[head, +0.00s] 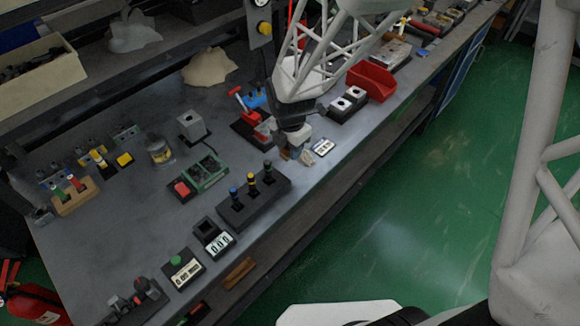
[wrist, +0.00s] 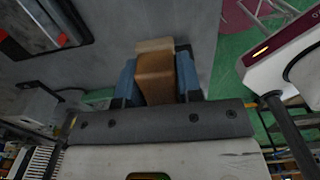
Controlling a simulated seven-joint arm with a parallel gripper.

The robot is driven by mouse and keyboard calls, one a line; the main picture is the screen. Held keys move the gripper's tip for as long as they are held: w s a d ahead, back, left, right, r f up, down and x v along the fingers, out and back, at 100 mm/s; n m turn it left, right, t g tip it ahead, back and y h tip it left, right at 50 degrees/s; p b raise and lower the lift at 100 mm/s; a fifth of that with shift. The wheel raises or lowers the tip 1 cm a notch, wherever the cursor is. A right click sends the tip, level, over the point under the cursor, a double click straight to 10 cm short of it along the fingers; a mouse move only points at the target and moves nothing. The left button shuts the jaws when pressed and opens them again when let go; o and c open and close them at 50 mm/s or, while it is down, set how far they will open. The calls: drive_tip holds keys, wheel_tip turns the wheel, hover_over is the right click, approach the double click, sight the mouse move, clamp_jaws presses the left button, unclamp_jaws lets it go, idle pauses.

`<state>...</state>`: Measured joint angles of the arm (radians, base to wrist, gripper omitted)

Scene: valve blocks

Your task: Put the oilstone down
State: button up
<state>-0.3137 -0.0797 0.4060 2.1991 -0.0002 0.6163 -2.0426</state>
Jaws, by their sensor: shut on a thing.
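The oilstone is a brown block (wrist: 155,80) with a paler end, held between the blue fingers of my gripper (wrist: 157,72) in the wrist view. My gripper is shut on it. In the head view my gripper (head: 293,148) is low over the grey bench (head: 140,225), near its front edge, and a small brown part of the oilstone (head: 284,154) shows beside the fingers. I cannot tell whether the oilstone touches the bench.
A small white counter display (head: 323,146) lies right of my gripper, with the black two-socket block (head: 348,104) and red bin (head: 371,81) beyond. A black block with several knobs (head: 253,194) stands at lower left. A red-handled clamp (head: 248,115) is behind left.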

sight(290, 172)
drive_tip(key=shift+f, duration=0.1)
drive_tip(key=shift+f, duration=1.9)
drive_tip(key=shift+f, duration=2)
drive_tip(key=shift+f, duration=0.2)
drive_tip(key=o, duration=1)
drive_tip(key=shift+o, duration=0.2)
drive_tip(key=shift+r, duration=0.1)
drive_tip(key=shift+r, duration=6.1)
